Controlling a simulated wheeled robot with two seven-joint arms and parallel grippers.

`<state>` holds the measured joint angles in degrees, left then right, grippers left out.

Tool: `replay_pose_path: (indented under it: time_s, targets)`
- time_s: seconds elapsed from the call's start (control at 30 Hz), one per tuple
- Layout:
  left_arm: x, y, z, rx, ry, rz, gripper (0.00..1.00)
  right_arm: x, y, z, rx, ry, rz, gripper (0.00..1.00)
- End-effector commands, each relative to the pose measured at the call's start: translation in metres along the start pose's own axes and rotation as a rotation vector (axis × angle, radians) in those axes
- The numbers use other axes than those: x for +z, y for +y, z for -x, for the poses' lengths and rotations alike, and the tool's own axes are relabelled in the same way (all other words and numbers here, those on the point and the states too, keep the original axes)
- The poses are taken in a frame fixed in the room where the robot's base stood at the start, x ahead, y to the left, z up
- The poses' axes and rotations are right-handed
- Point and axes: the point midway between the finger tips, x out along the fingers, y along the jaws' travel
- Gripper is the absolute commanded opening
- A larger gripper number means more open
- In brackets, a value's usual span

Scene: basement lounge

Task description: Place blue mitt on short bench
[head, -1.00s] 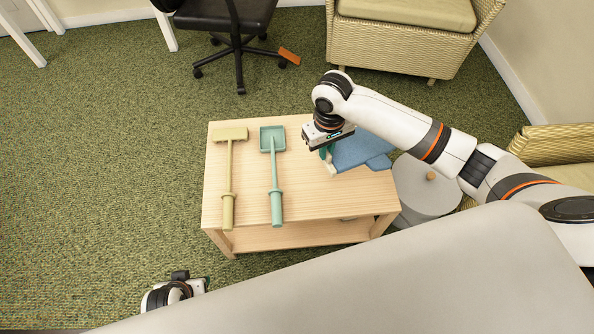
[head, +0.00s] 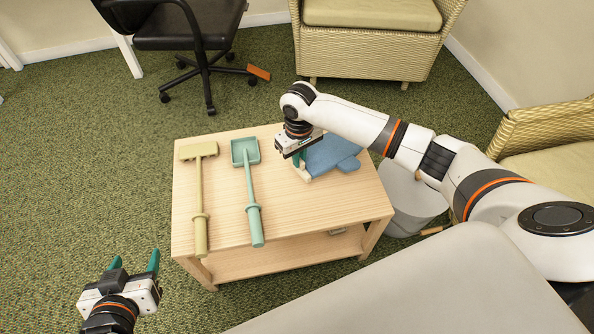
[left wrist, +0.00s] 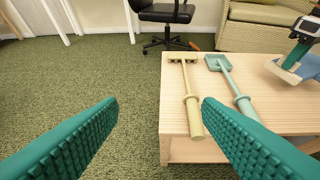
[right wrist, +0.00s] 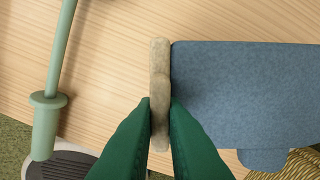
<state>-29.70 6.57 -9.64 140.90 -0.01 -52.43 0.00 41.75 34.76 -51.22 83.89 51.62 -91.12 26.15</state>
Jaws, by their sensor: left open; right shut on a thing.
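The blue mitt (head: 333,155) lies at the right end of a light wooden bench (head: 300,222), with a pale cuff at its left end. My right gripper (head: 300,163) is shut on that cuff (right wrist: 160,95); in the right wrist view its green fingers pinch the cuff from both sides, and the blue body (right wrist: 245,95) extends to the right. The mitt appears to be at or just above the bench top; I cannot tell whether it touches. My left gripper (head: 135,265) is open and empty, over the carpet left of the bench.
A yellow-green rake-like tool (head: 200,195) and a teal shovel (head: 250,190) lie on the left half of the bench. A grey round container (head: 410,200) stands right of it. A black office chair (head: 190,30) and wicker armchairs (head: 375,50) stand around. Carpet at left is clear.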

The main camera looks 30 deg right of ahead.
Motion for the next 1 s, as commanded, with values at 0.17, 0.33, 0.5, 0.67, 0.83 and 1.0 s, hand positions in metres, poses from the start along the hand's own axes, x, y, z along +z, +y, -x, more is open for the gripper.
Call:
replay_pose_path:
  time_s: [0.17, 0.33, 0.5, 0.67, 0.83, 1.0]
  targets:
    - [0.018, -0.003, -0.003, -0.007, -0.108, 0.0, 0.59, 0.0, 0.0, -0.012, -0.001, 0.001, -0.001, 0.0]
    - [0.03, -0.005, -0.005, -0.011, -0.185, 0.0, 0.59, 0.0, 0.0, -0.021, -0.001, 0.001, -0.001, 0.0]
    - [0.058, -0.009, -0.003, -0.022, -0.36, 0.0, 0.59, -0.001, 0.0, -0.039, -0.001, 0.002, -0.001, 0.0]
    - [0.076, -0.012, 0.003, -0.029, -0.478, 0.002, 0.59, -0.001, 0.0, -0.049, -0.001, 0.001, 0.0, 0.0]
    - [0.082, -0.013, 0.005, -0.031, -0.507, 0.002, 0.59, 0.0, 0.0, -0.05, -0.001, 0.0, 0.0, 0.0]
    - [0.082, -0.013, 0.005, -0.031, -0.504, 0.002, 0.59, 0.0, 0.0, -0.05, -0.001, 0.0, 0.0, 0.0]
